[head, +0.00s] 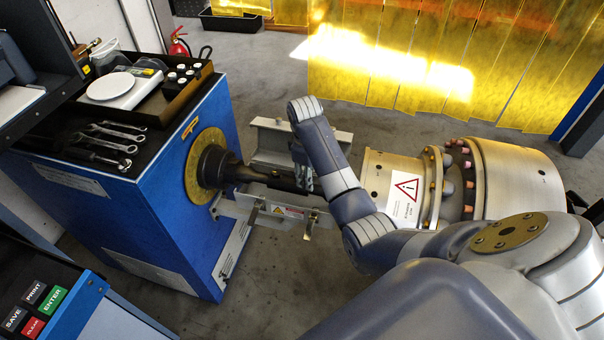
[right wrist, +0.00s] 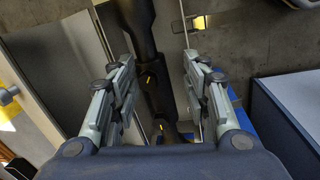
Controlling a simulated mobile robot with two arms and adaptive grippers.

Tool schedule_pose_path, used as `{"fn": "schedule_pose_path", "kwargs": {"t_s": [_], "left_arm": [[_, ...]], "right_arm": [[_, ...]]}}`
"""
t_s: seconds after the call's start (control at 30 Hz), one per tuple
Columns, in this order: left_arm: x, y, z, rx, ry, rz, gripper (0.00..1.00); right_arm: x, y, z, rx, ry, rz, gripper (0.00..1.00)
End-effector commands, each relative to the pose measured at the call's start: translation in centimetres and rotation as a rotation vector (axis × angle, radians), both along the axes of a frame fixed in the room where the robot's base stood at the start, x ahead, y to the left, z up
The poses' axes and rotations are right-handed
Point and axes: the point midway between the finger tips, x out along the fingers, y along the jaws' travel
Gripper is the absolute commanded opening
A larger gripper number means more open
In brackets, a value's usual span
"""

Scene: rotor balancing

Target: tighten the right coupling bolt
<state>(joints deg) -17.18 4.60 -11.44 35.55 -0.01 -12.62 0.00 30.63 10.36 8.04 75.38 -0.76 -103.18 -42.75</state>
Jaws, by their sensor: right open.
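The dark drive shaft (head: 262,176) runs from the blue machine's round flange toward the rotor (head: 379,172). My right gripper (head: 303,178) is at the rotor end of this shaft, partly hidden by my own arm. In the right wrist view my right gripper (right wrist: 158,68) is open, with one finger on each side of the dark shaft (right wrist: 140,40). Small yellow marks (right wrist: 149,80) show on the shaft between the fingers. I cannot make out a separate bolt head, nor whether the fingers touch the shaft. My left gripper is in neither view.
Metal guard panels flank the shaft, one behind it (head: 300,138) and one in front (head: 285,212) with a warning label. The blue machine (head: 160,215) carries wrenches (head: 104,140) and a white round scale (head: 110,86). Yellow curtains (head: 410,50) hang behind. The floor in front is clear.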

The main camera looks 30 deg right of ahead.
Motion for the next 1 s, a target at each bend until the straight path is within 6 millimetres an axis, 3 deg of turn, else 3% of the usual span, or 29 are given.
{"fn": "schedule_pose_path", "kwargs": {"t_s": [0.03,0.2,0.4,0.57,0.8,1.0], "left_arm": [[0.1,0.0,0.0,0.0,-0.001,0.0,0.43],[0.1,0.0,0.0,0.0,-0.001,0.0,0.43],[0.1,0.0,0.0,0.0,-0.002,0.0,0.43],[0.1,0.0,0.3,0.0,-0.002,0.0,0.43],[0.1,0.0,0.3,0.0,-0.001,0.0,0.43],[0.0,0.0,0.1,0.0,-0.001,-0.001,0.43]], "right_arm": [[1.5,-0.4,1.4,0.021,0.009,0.017,0.43],[4.0,-0.8,4.2,0.078,0.043,0.08,0.43],[4.8,-0.8,5.0,0.106,0.057,0.113,0.43],[4.7,-0.8,3.1,0.108,0.062,0.113,0.43],[4.8,-0.7,-1.7,0.108,0.059,0.113,0.43],[4.8,-0.8,-4.4,0.106,0.057,0.113,0.43]]}}
